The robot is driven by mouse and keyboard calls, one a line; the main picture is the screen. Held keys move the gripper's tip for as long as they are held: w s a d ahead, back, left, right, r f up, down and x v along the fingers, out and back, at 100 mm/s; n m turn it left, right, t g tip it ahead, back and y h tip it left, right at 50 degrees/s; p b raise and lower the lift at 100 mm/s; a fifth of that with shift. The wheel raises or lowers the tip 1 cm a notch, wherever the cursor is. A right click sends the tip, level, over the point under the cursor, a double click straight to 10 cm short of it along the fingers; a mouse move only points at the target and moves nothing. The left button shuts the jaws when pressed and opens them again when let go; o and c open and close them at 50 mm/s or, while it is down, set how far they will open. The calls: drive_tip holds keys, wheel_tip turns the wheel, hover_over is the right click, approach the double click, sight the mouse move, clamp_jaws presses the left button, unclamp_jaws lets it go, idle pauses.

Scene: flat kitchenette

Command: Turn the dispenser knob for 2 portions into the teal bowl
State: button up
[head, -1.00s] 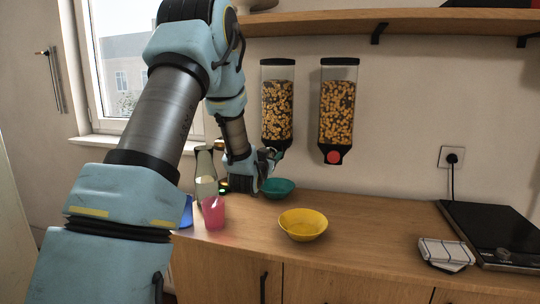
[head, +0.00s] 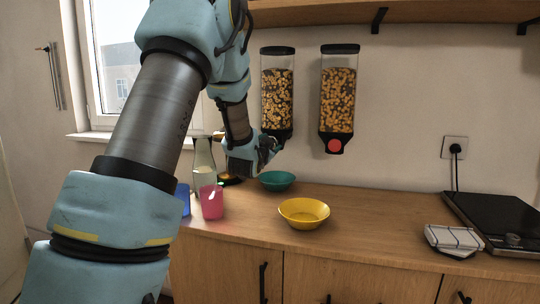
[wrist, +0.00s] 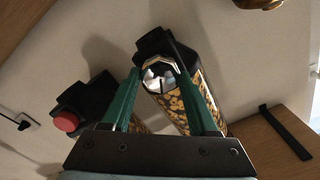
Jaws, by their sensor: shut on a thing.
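Two dispensers filled with brown and yellow pieces hang on the wall. My gripper (wrist: 159,75) is shut on the pale, shiny knob (wrist: 157,79) at the bottom of the left dispenser (head: 277,90), with one green finger on each side. In the head view my gripper (head: 272,147) is at that dispenser's lower end, and the knob is hidden. The teal bowl (head: 277,182) stands upright on the counter below this dispenser. I cannot make out its contents. The right dispenser (head: 338,95) has a red knob (head: 335,146), which also shows in the wrist view (wrist: 66,121).
A yellow bowl (head: 304,213) stands nearer the counter's front edge. A pink cup (head: 212,203), a blue cup (head: 183,197) and a glass carafe (head: 204,165) stand left, near my arm.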

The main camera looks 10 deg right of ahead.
drive_tip(key=shift+d+f+m+b, duration=0.1)
drive_tip(key=shift+f+m+b, duration=0.05)
drive_tip(key=shift+m+b, duration=3.1)
drive_tip(key=shift+f+m+b, duration=0.15)
drive_tip(key=shift+m+b, duration=3)
drive_tip(key=shift+b, duration=0.05)
drive_tip(key=o, duration=1.4)
drive_tip(key=shift+r, duration=0.1)
